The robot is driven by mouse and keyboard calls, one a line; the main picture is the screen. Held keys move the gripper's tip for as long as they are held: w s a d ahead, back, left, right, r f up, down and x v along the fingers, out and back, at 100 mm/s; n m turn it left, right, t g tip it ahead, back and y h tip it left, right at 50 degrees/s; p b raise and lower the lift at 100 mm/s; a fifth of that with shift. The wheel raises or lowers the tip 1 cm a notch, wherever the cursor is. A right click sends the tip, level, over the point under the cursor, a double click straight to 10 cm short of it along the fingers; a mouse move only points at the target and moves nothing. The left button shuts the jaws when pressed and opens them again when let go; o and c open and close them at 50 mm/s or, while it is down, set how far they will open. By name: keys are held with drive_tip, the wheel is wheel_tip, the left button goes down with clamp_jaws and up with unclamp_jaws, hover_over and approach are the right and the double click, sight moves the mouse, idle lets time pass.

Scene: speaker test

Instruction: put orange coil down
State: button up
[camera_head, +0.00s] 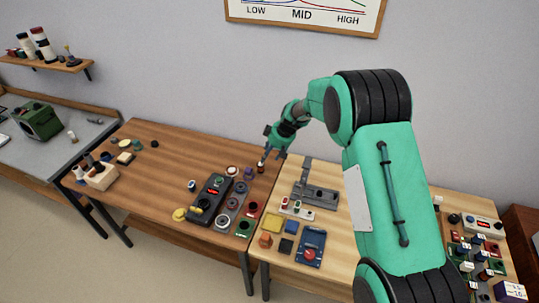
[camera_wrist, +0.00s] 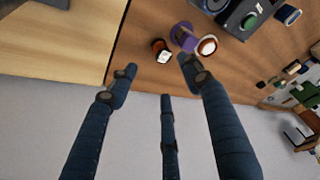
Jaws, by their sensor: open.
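A small orange and dark coil (camera_head: 261,168) stands on the brown table near its back right corner, just below my gripper (camera_head: 273,154) in the head view. In the wrist view the coil (camera_wrist: 161,50) shows its orange side, dark part and pale top. It lies beyond the fingertips, in line with the gap between them. My gripper (camera_wrist: 158,75) is open, with its fingers spread and nothing between them. No finger visibly touches the coil.
A purple piece (camera_wrist: 183,36) and a white-rimmed round piece (camera_wrist: 207,46) stand close beside the coil. A dark device with a red display (camera_head: 211,194) is further left. The seam to the pale table (camera_head: 340,225) runs just right of the coil. The wall is close behind.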

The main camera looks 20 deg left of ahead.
idle(0.7)
drive_tip(key=s+d+r+m+t, duration=0.1)
drive_tip(key=s+d+r+m, duration=0.1)
drive_tip(key=d+r, duration=0.6)
drive_tip(key=s+d+r+m, duration=0.1)
drive_tip(key=s+d+r, duration=0.1)
drive_tip(key=d+r, duration=0.65)
drive_tip(key=s+d+r+m+t+h, duration=0.1)
drive_tip(key=s+d+r+m, duration=0.1)
drive_tip(key=s+d+r, duration=0.5)
drive_tip(key=s+d+r+m, duration=0.1)
drive_tip(key=s+d+r, duration=0.4)
drive_tip(key=r, duration=0.5)
drive_tip(key=s+d+r+m+t+h, duration=0.1)
drive_tip(key=s+d+r+m, duration=0.15)
drive_tip(key=s+d, duration=0.5)
drive_tip(key=s+d+r+m+h, duration=0.1)
drive_tip(key=s+d+r+m, duration=0.3)
drive_tip(key=s, duration=0.6)
drive_tip(key=s+d+f, duration=0.1)
drive_tip(key=s+d, duration=0.3)
drive_tip(key=s, duration=0.3)
drive_tip(key=s+d+f+m+h, duration=0.1)
drive_tip(key=s+d+f, duration=0.1)
drive_tip(key=s+d, duration=0.3)
drive_tip(key=s, duration=0.3)
drive_tip(key=shift+s+d+f+t, duration=0.15)
drive_tip(key=shift+s+t, duration=0.1)
drive_tip(key=shift+t, duration=0.15)
drive_tip(key=shift+m, duration=0.25)
